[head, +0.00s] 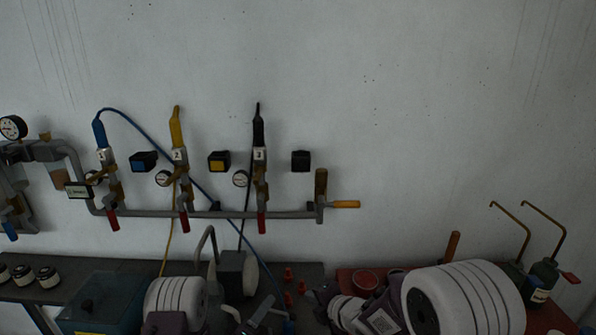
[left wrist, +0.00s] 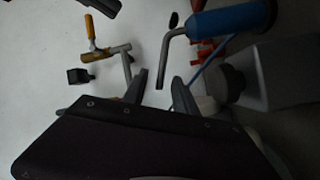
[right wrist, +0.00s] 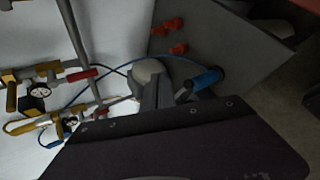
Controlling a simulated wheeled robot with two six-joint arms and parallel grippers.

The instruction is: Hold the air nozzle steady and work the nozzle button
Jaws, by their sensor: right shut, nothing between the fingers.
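The air nozzle has a blue handle and a bent grey tube. In the left wrist view the nozzle (left wrist: 230,19) is at upper right, its tube tip between my fingers in the picture; I cannot tell the depth. My left gripper (left wrist: 160,92) is open, its fingers apart. In the right wrist view the nozzle (right wrist: 207,78) lies just right of my right gripper (right wrist: 157,90), which is shut and empty; contact is unclear. In the head view the right gripper (head: 325,297) is right of the nozzle (head: 290,326), at the bottom edge. I cannot make out the nozzle button.
A wall manifold pipe (head: 200,214) carries blue, yellow and black hose fittings with red handles. A blue hose runs down towards the nozzle. Red pieces (head: 289,273) and a grey round-faced device (head: 238,275) are on the bench. A teal box (head: 95,302) stands left.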

